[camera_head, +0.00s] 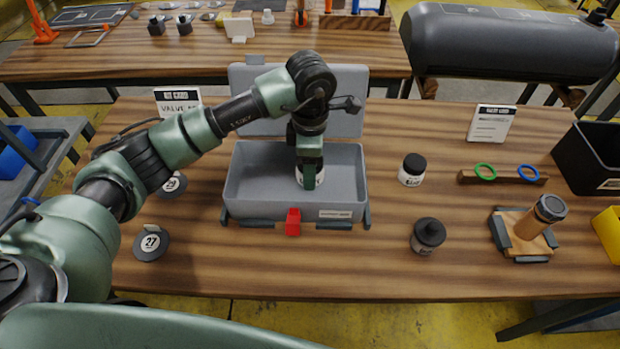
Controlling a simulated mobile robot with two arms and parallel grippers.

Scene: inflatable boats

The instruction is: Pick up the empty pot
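My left arm reaches in from the left, and its gripper (311,180) points down inside an open grey case (240,190). A small white rounded thing, perhaps a pot (299,179), shows at the gripper's fingers on the case floor, mostly hidden by them. I cannot tell if the fingers are closed on it. A white jar with a black lid (411,170) stands upright on the table right of the case. A second dark-lidded jar (428,236) stands nearer the front. No label tells me which pot is empty. My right gripper is not in view.
The case has a red latch (293,222) in front and a raised lid (345,110) behind. Round discs, one marked 27 (151,243), lie left. A wooden ring holder (503,178), a tilted cylinder on a stand (545,212) and a black bin (590,160) are right.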

